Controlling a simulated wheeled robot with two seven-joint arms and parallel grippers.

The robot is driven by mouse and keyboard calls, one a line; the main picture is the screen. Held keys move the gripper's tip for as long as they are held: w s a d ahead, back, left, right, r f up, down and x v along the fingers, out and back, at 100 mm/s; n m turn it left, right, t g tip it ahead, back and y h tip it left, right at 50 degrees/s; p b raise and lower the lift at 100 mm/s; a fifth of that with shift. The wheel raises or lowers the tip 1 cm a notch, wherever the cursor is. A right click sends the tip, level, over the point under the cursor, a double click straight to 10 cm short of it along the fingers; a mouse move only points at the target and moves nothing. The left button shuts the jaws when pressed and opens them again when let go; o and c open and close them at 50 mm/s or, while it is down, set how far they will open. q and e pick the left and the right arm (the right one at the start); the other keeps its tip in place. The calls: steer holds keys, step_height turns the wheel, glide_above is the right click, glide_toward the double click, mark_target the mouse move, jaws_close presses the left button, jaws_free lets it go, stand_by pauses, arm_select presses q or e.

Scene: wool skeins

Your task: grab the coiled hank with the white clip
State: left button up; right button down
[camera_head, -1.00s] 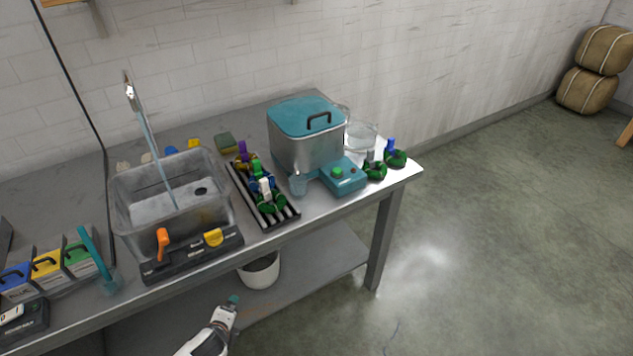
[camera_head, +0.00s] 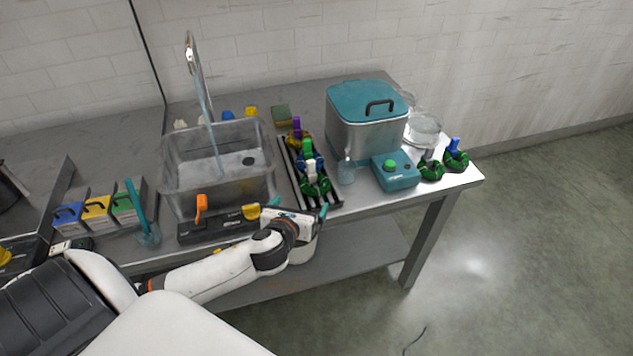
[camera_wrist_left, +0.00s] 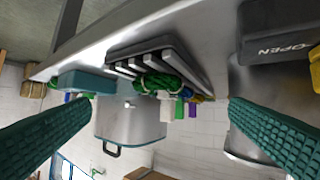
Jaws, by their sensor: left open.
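The hank with the white clip is a dark green coil (camera_head: 316,188) with an upright white clip (camera_head: 311,169). It lies at the near end of the black slatted rack (camera_head: 334,203). In the left wrist view, which looks upside down, the green coil (camera_wrist_left: 150,82) and white clip (camera_wrist_left: 167,110) show midway between the fingers. My left gripper (camera_head: 297,207) is open and empty, at the table's front edge just short of the rack. It touches no hank. My right gripper is not in view.
Hanks with green, blue and purple clips (camera_head: 296,123) lie behind on the rack. Two green hanks (camera_head: 456,161) sit at the right corner.

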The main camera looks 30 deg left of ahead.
mark_target(313, 185)
arm_select(q)
steer(key=shift+m, duration=0.4)
steer(key=x, duration=1.2)
steer(key=shift+w+r+p, duration=0.3)
steer(key=shift+w, duration=0.1)
steer(key=c, duration=1)
